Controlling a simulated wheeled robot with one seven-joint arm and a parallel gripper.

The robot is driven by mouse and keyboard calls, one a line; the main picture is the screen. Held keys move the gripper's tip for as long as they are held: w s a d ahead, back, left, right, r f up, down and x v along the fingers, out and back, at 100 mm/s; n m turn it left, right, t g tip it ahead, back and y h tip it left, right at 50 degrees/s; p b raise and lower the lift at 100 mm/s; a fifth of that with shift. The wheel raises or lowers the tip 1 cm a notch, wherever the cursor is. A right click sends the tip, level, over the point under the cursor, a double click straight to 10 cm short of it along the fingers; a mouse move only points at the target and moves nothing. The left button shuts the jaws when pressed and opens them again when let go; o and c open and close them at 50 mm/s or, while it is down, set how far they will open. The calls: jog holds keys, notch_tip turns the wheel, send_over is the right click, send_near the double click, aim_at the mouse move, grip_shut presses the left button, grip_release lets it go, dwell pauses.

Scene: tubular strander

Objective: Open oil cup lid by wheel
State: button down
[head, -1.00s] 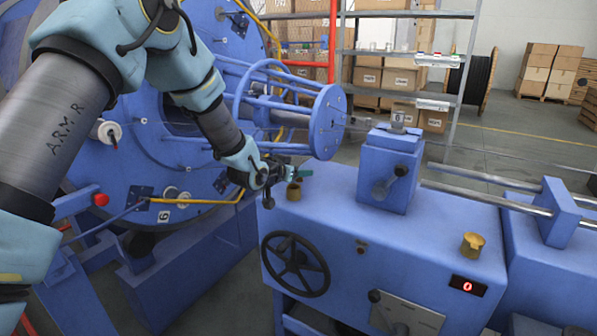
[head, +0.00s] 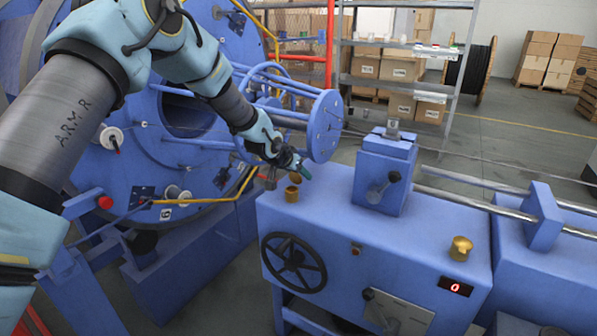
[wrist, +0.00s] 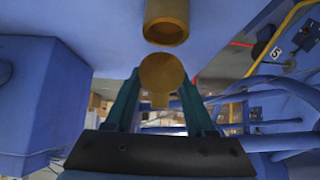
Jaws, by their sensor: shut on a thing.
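The brass oil cup (head: 291,194) by the black handwheel (head: 293,263) stands on the blue machine top, near its left back edge. In the wrist view the cup (wrist: 166,24) shows at the top with its round mouth towards the camera. Its brass lid (wrist: 162,72) is a round disc with a small tab, tilted away from the mouth. Whether it still touches the cup's rim is unclear. My gripper (wrist: 160,82) has its teal fingers on either side of the lid, shut on it. In the head view my gripper (head: 304,170) is just above the cup.
A second brass cup (head: 460,248) stands at the right of the machine top, near a red display (head: 455,287). A blue block with a lever (head: 384,172) stands behind and right of my gripper. The blue round cage plate (head: 325,126) is close behind my gripper.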

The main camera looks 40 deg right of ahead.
jog(key=shift+c, duration=1.2)
grip_release()
jog(key=b+v, duration=0.2)
jog(key=v, duration=0.9)
jog(key=shift+w+f, duration=0.1)
